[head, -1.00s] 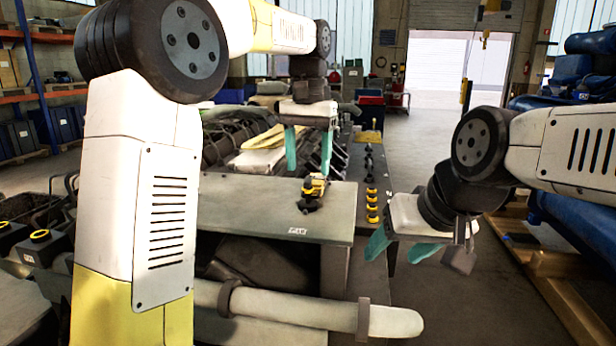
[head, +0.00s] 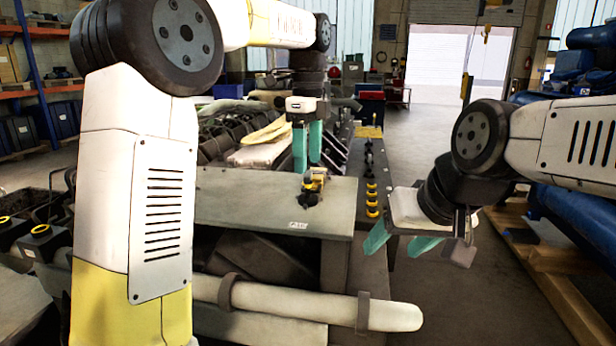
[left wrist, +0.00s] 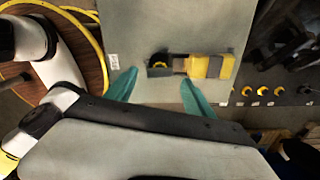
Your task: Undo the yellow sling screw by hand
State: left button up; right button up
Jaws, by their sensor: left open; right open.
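A yellow and black fitting (head: 313,186) sits on the grey bench top, near its far edge. In the left wrist view its yellow block (left wrist: 209,66) lies beside a grey part and a black part with a yellow ring. I cannot tell whether it is the sling screw. My left gripper (head: 307,165) points down with teal fingers, open and empty, by the fitting. In the left wrist view the fingertips (left wrist: 158,79) are apart, short of the fitting and not around it. My right gripper (head: 400,246) is open and empty, right of the bench.
The bench top (head: 250,205) is otherwise largely clear. Several small yellow pieces (head: 371,197) stand in a row along a dark ledge to the right. A long pale yellow form (head: 262,133) lies on the engine behind. A pale pipe (head: 290,304) crosses the front.

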aim_at(308, 174)
pick_arm(q)
jog(key=m, duration=0.4)
jog(key=shift+m, duration=0.4)
jog(key=m, duration=0.9)
jog(key=shift+m, duration=0.3)
jog(key=shift+f, duration=2.5)
jog(key=shift+c, duration=0.4)
grip_shut()
